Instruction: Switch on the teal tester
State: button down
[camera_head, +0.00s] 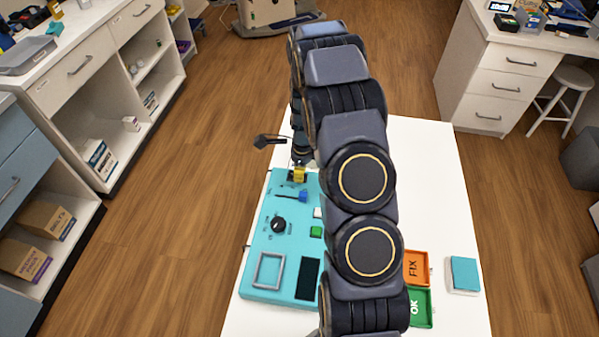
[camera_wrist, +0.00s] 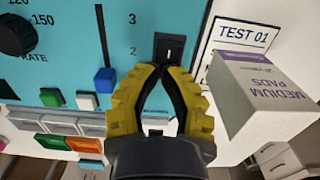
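The teal tester (camera_head: 262,246) lies on the white table in the head view, with a black knob (camera_head: 278,224), a dark screen and small buttons. Its teal face (camera_wrist: 75,55) fills the upper left of the wrist view. A black rocker switch (camera_wrist: 168,48) is near the tester's right edge there, beside the numbers 3 and 2. My gripper (camera_wrist: 164,70) has yellow fingers whose tips come together just below the switch; contact cannot be told. Nothing shows held between them. In the head view my gripper (camera_head: 299,174) is at the tester's far end, partly hidden by my arm.
A "MEDIUM PADS" box (camera_wrist: 262,95) and a "TEST 01" label (camera_wrist: 243,34) are to the right. An orange FIX tray (camera_head: 416,267), a green OK tray (camera_head: 420,308) and a teal block (camera_head: 463,274) sit on the table's right.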

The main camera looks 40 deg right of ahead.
notch_tip(320, 180, up, 14)
jog(key=s+d, duration=0.1)
jog(key=shift+s+d+f, duration=0.2)
jog(key=shift+w+a+r+t+y, duration=0.15)
jog(key=shift+w+a+t+y, duration=0.25)
jog(key=shift+w+a, duration=0.15)
jog(key=f, duration=0.4)
jog(key=w+a+f, duration=0.1)
jog(key=f, duration=0.9)
jog(key=shift+w+a, duration=0.15)
jog(key=shift+a, duration=0.05)
jog(key=shift+f, duration=0.1)
